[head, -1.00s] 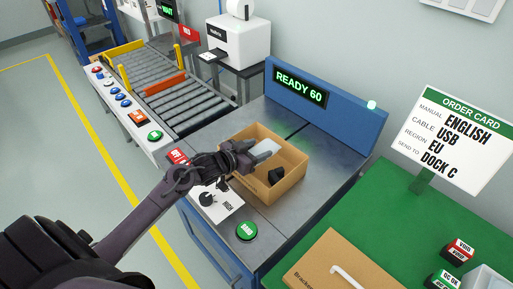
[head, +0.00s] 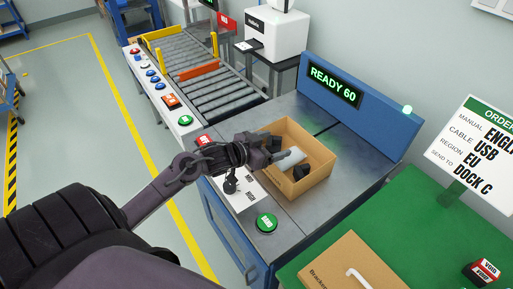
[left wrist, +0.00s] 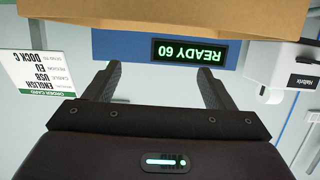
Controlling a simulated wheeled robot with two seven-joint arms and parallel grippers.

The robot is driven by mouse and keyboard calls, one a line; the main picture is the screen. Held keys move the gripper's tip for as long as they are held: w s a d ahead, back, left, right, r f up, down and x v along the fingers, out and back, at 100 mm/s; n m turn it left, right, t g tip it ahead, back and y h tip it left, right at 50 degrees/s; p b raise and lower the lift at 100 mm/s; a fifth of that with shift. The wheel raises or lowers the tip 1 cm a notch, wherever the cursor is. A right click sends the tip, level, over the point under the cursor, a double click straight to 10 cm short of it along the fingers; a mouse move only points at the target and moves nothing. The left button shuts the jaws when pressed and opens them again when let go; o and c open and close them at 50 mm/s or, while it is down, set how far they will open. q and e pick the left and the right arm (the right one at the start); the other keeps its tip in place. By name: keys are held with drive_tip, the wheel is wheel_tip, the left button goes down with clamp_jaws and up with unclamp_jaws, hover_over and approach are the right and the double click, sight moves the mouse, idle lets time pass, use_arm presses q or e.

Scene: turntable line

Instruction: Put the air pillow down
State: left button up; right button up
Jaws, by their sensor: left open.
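The air pillow (head: 292,159) is a pale grey-white piece inside the open cardboard box (head: 317,177). Its left end is partly hidden by my gripper. My left gripper (head: 280,152) is open at the left side of the box, close beside the pillow; I cannot tell whether they touch. In the left wrist view, the open fingers (left wrist: 158,78) have nothing visible between them, and the box wall (left wrist: 170,15) fills the top. The pillow does not show there. My right gripper is not in view.
A black item (head: 301,172) lies in the box. The box stands on a grey metal bench with a READY 60 display (head: 335,87) behind and a green button (head: 266,222) in front. A roller conveyor (head: 197,80) is behind left. A flat carton (head: 350,265) lies on the green table.

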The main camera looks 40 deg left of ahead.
use_arm(q)
drive_tip(key=v, duration=0.6)
drive_tip(key=shift+s, duration=0.4)
drive_tip(key=shift+a+r, duration=0.1)
